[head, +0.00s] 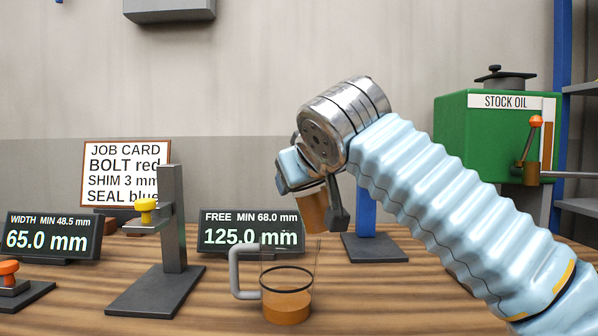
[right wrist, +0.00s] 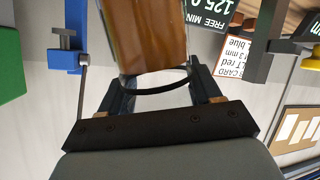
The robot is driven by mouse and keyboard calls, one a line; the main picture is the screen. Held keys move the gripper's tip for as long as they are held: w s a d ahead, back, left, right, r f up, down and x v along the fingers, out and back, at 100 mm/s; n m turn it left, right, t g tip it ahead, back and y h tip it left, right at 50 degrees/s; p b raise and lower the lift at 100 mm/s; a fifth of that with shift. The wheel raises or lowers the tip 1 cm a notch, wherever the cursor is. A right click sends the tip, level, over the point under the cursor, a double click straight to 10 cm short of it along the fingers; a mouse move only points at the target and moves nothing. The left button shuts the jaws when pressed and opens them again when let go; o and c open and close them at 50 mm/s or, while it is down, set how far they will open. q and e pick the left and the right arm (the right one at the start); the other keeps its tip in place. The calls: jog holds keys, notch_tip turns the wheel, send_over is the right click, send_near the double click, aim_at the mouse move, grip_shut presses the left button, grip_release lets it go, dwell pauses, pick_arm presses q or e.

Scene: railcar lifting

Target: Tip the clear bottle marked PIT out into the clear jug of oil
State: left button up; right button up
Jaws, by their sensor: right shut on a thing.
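My right gripper (head: 312,192) is shut on a bottle (head: 313,213) of amber-brown oil, tilted over the jug. In the right wrist view the bottle (right wrist: 150,40) sits between the two fingers, with a dark band across it. I cannot read any PIT mark on it. The clear jug (head: 289,292) stands upright on the bench below, its grey handle on the left. It holds amber oil at the bottom, near a dark ring. My left gripper is not in view.
A blue post (head: 366,215) stands behind my right arm. A green stock oil tank (head: 480,135) is at the right.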

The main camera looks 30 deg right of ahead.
aim_at(327, 201)
jog(key=shift+s+d+n+g+h+p, duration=0.4)
jog(key=shift+d+n+g+p, duration=0.1)
jog(key=shift+n+p, duration=0.15)
jog(key=shift+s+d+f+n+g+h+p, duration=0.25)
jog(key=shift+n+g+h+p, duration=0.1)
jog(key=shift+n, duration=0.2)
jog(key=shift+s+d+f+n+g+h+p, duration=0.1)
jog(key=shift+d+f+n+g+h+p, duration=0.2)
jog(key=shift+n, duration=0.2)
jog(key=shift+s+d+f+n+g+h, duration=0.15)
jog(key=shift+f+n+g+h, duration=0.15)
jog(key=shift+n+h, duration=0.1)
jog(key=shift+s+d+f+n+g+h, duration=0.1)
jog(key=shift+d+f+n+g+h, duration=0.05)
jog(key=shift+f+n+h, duration=0.2)
jog(key=shift+s+d+f+n+g+h, duration=0.1)
jog(key=shift+f+n+g+h, duration=0.05)
jog(key=shift+f+n+h, duration=0.2)
jog(key=shift+s+d+f+n+g+h, duration=0.15)
jog(key=shift+f+n+h, duration=0.1)
jog(key=shift+f+n, duration=0.15)
jog(key=shift+w+f+n+g+h, duration=0.1)
jog(key=shift+f+n+g+h, duration=0.3)
jog(key=shift+f+n+h, duration=0.7)
jog(key=shift+a+r+n+h, duration=0.1)
jog(key=shift+r+n+h, duration=0.25)
jog(key=shift+n, duration=0.35)
jog(key=shift+r, duration=0.1)
dwell(2.7)
